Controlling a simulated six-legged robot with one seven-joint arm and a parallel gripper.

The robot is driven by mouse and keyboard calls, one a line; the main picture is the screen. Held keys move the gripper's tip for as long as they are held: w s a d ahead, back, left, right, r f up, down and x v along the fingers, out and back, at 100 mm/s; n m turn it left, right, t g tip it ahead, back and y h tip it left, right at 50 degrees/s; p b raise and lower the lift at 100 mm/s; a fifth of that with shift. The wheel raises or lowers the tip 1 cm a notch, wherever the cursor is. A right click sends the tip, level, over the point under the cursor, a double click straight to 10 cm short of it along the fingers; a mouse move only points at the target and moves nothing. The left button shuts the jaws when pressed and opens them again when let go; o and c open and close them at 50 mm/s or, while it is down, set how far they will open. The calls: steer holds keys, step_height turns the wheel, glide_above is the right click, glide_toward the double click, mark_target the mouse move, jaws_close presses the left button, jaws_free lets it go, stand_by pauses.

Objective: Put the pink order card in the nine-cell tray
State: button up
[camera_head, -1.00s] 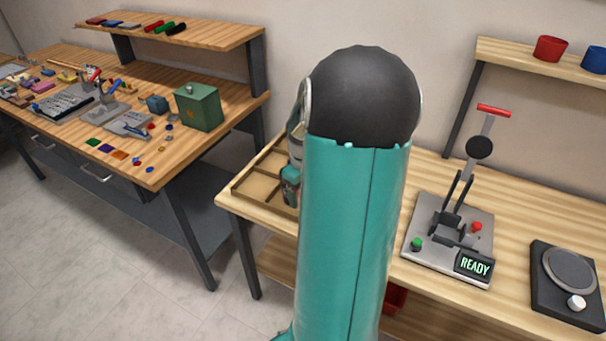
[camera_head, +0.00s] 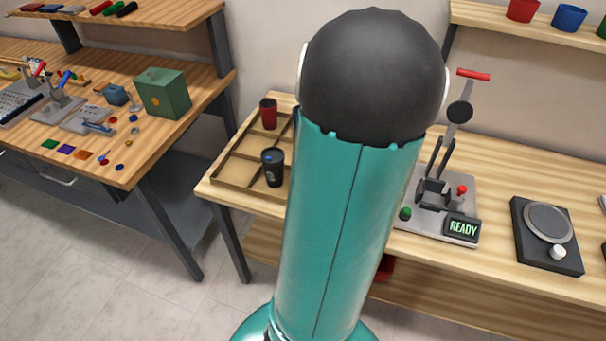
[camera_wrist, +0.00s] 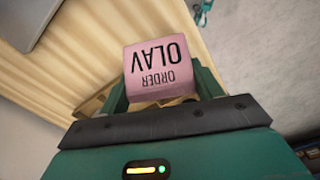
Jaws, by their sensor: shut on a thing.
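The pink order card (camera_wrist: 158,72) reads "ORDER OLAV", upside down in the wrist view. My gripper (camera_wrist: 160,98) is shut on it, with a green finger on each side. My gripper and the card are hidden behind my arm in the head view. The nine-cell tray (camera_head: 228,187) is a wooden divided tray at the left end of the near table. My arm hides its right part. A black cup (camera_head: 273,168) and a dark red cup (camera_head: 268,115) stand in it.
A press with a READY display (camera_head: 461,228) and a black round-plate device (camera_head: 547,232) stand right of my arm. A separate workbench (camera_head: 130,172) with a green box (camera_head: 163,93) is at the left. Cups stand on the back shelf (camera_head: 480,15).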

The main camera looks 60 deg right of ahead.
steer(key=w+f, duration=0.2)
steer(key=w, duration=0.1)
steer(key=w+d+f, duration=0.1)
steer(key=w+f, duration=0.2)
steer(key=w+d+f, duration=0.1)
steer(key=w+f, duration=0.2)
steer(key=shift+w+d, duration=0.1)
steer(key=shift+w+f, duration=0.1)
steer(key=shift+f, duration=1.45)
steer(key=shift+f, duration=0.15)
steer(key=o, duration=0.7)
steer(key=shift+o, duration=0.3)
steer(key=shift+d, duration=0.1)
